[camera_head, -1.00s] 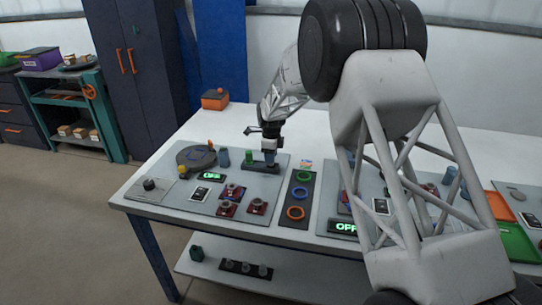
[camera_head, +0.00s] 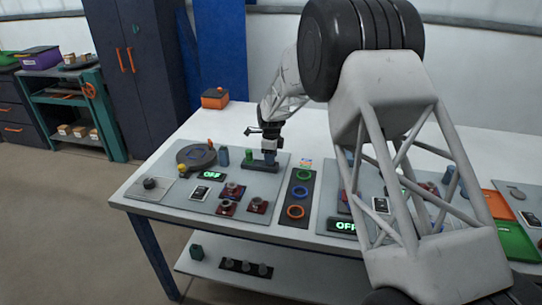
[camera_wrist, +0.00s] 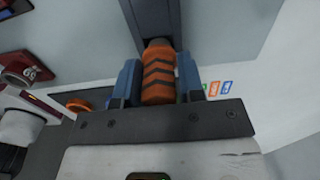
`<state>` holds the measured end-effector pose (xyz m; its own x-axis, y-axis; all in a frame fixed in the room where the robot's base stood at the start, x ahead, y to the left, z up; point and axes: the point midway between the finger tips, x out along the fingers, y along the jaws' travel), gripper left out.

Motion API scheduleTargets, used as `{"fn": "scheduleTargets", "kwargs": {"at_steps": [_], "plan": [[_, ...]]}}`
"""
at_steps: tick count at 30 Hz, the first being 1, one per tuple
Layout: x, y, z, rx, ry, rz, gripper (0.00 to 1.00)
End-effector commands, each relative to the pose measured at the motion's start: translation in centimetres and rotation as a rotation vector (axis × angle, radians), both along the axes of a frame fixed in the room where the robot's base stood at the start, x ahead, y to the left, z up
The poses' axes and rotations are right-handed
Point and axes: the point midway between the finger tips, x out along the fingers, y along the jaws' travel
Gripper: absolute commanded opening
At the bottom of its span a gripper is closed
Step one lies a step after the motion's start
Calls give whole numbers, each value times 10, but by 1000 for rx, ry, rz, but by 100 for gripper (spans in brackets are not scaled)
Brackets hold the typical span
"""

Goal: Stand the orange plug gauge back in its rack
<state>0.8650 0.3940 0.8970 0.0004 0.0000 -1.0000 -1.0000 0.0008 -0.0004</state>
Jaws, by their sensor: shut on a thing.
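My gripper (camera_wrist: 158,88) is shut on the orange plug gauge (camera_wrist: 158,72), which has dark chevron bands and shows between the blue fingers in the wrist view. The gauge's grey end points at the dark rack (camera_wrist: 155,20); I cannot tell whether it is in a hole or just above. In the head view my gripper (camera_head: 270,158) is upright at the right end of the low dark rack (camera_head: 258,167), and the gauge is hidden by the fingers. A green gauge (camera_head: 249,154) stands in the rack's left part.
A dark strip with green, blue and orange rings (camera_head: 295,212) lies to the right. Red blocks (camera_head: 227,207) sit in front.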

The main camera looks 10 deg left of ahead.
Motion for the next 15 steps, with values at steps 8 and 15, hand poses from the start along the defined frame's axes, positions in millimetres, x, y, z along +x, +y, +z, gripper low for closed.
{"fn": "scheduleTargets", "kwargs": {"at_steps": [8,15], "plan": [[0,0,-4,0,0,0,11],[0,0,-7,0,0,0,11]]}}
